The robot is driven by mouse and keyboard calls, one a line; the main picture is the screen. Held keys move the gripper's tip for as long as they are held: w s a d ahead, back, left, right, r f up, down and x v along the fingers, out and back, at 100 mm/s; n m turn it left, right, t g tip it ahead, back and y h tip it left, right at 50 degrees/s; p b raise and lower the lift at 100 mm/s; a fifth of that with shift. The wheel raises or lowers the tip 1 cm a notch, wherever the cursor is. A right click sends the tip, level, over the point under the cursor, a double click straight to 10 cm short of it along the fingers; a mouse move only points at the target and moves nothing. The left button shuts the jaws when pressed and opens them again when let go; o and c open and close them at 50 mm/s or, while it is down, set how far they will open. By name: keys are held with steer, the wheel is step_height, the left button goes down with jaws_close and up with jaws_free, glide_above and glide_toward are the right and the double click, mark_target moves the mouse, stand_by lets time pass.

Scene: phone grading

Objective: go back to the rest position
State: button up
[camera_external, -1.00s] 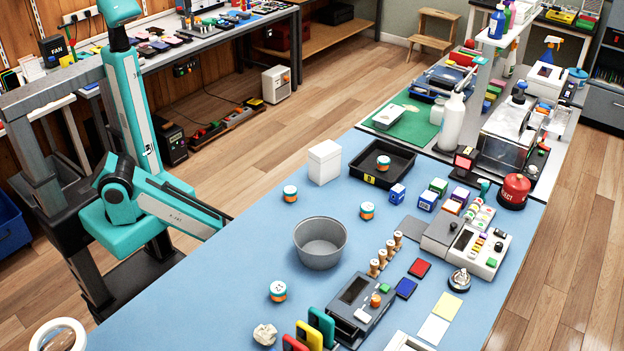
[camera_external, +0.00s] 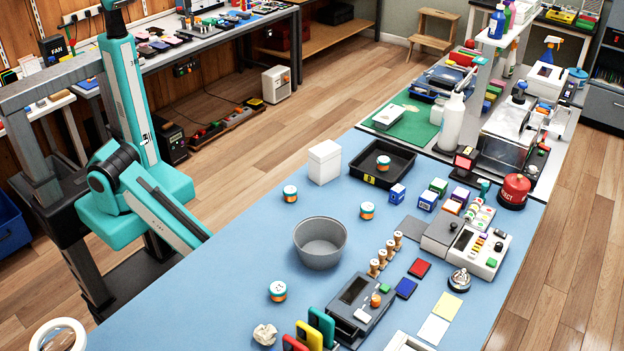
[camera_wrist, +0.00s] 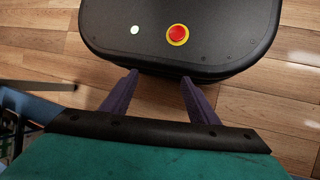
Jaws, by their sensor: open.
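My gripper (camera_wrist: 160,88) shows in the wrist view with its two purple fingers spread wide apart and nothing between them. Behind the fingertips are a dark rounded body with a red button and the wood floor. In the external view my arm stands at the left edge of the blue table (camera_external: 225,290), folded at the elbow. Its lower link slopes down to the right beside the table's edge. My gripper cannot be made out in that view.
A grey bowl (camera_external: 320,262), a white box (camera_external: 324,162) and a black tray (camera_external: 400,187) stand on the table. Several small orange-banded jars are spread there, one in the tray. The table's near left part is bare. A workbench (camera_external: 200,42) stands behind my arm.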

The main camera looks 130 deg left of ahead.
steer(key=s+d+r+y+p, duration=0.1)
steer(key=d+r+y+p, duration=0.1)
steer(key=d+r+y, duration=0.1)
steer(key=shift+s+d+r+y, duration=0.3)
steer(key=shift+d+r, duration=0.25)
steer(key=shift+d, duration=0.8)
